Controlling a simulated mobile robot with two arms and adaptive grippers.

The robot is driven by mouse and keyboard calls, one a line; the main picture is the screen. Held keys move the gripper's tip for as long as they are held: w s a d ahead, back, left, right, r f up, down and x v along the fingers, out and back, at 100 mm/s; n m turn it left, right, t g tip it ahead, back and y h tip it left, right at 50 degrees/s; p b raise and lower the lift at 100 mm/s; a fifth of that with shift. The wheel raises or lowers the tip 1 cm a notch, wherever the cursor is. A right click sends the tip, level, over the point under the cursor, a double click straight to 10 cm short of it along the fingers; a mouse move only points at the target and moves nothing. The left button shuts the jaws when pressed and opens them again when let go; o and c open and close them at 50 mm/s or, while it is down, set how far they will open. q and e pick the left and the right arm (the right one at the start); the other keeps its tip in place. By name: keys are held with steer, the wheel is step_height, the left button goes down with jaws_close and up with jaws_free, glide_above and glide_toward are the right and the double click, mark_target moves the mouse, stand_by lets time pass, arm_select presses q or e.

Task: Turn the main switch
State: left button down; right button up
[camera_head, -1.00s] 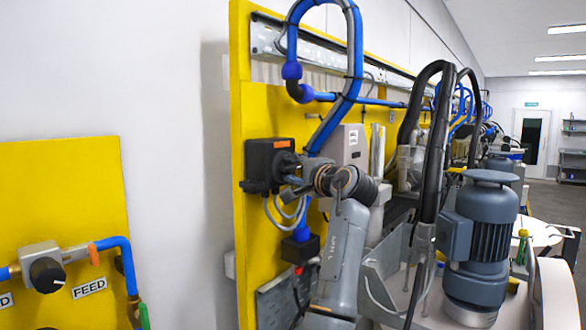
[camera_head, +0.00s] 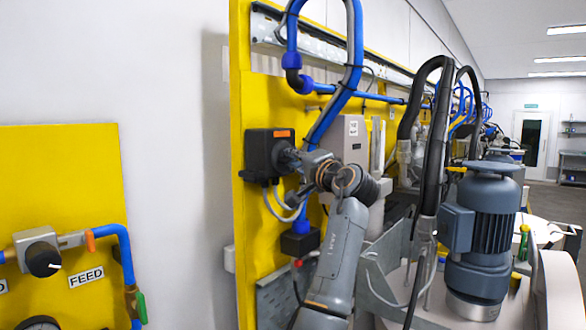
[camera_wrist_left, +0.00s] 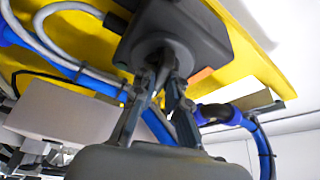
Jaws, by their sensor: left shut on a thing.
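The main switch is a dark grey box (camera_head: 262,153) with an orange label on top, mounted on the yellow panel. My left gripper (camera_head: 287,158) reaches it from the right in the head view, with its fingertips at the front of the box. In the left wrist view the switch box (camera_wrist_left: 200,42) fills the top middle. There the left gripper's two fingers (camera_wrist_left: 164,76) are closed around the switch's knob, which they mostly hide. The exact angle of the knob cannot be read. My right gripper is in neither view.
Grey cables and a thick blue hose (camera_head: 340,95) run close beside the switch and my arm. A small black box (camera_head: 300,240) sits below. A grey motor (camera_head: 485,225) stands to the right. A yellow feed panel (camera_head: 65,190) is at the left.

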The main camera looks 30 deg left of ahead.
arm_select(q)
steer(key=n+b, duration=0.1)
steer(key=n, duration=0.1)
steer(key=n+y+b, duration=0.1)
steer(key=n, duration=0.1)
steer(key=shift+f+g+y+b, duration=0.3)
steer(key=shift+f+b, duration=0.1)
steer(key=n+g+y, duration=0.1)
steer(key=n+g, duration=0.1)
steer(key=n, duration=0.3)
steer(key=n+g+y+p, duration=0.1)
steer(key=n+g, duration=0.1)
steer(key=n, duration=0.3)
steer(key=n+g+y+p, duration=0.1)
steer(key=n+g, duration=0.1)
steer(key=n, duration=0.3)
steer(key=shift+w, duration=0.3)
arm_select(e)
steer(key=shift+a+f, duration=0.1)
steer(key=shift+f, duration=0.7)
arm_select(q)
steer(key=c, duration=1.4)
jaws_free()
steer(key=shift+o, duration=0.2)
steer(key=shift+r, duration=0.1)
